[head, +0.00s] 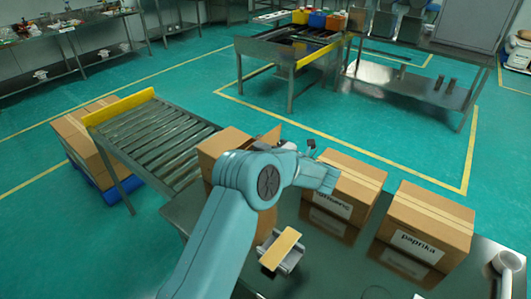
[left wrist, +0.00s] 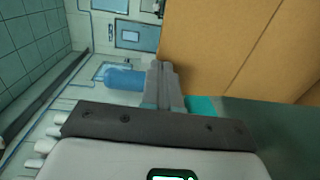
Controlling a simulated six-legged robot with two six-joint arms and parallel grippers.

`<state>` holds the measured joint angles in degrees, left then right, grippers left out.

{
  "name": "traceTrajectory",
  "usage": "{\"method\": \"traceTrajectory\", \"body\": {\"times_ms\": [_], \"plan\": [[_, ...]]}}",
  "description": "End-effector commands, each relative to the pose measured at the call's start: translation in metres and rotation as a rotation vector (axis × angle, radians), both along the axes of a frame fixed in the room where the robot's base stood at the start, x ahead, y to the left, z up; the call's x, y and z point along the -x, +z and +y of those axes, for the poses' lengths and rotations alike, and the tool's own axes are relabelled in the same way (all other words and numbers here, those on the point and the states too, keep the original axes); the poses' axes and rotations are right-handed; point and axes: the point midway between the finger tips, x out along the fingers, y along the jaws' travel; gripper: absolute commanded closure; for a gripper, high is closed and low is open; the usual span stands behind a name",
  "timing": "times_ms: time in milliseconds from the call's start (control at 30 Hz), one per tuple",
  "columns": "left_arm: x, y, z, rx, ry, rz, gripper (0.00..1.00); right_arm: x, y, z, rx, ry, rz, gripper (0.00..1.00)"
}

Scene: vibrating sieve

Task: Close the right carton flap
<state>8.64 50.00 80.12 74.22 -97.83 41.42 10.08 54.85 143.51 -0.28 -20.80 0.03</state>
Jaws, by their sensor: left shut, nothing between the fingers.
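An open brown carton (head: 222,145) stands at the left end of the dark table, largely hidden behind my left arm. One raised flap (head: 270,136) shows at its right side, beside my wrist. My left gripper (head: 311,147) is shut and empty, just right of this flap; whether it touches the flap cannot be told. In the left wrist view its closed fingers (left wrist: 165,85) lie beside a large brown cardboard surface (left wrist: 225,50) that fills the upper right. My right gripper is in neither view.
Two closed, labelled cartons stand right of my left gripper: one nearer (head: 343,188) and the paprika carton (head: 430,222). A grey tool with a yellow top (head: 283,248) lies on the table (head: 335,262). A roller conveyor (head: 160,140) is at the left.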

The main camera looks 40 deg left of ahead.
Motion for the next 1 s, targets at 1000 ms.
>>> {"method": "traceTrajectory", "body": {"times_ms": [1000], "plan": [[0.009,-0.014,0.110,0.492,0.002,-0.033,1.00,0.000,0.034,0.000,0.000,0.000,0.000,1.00]]}}
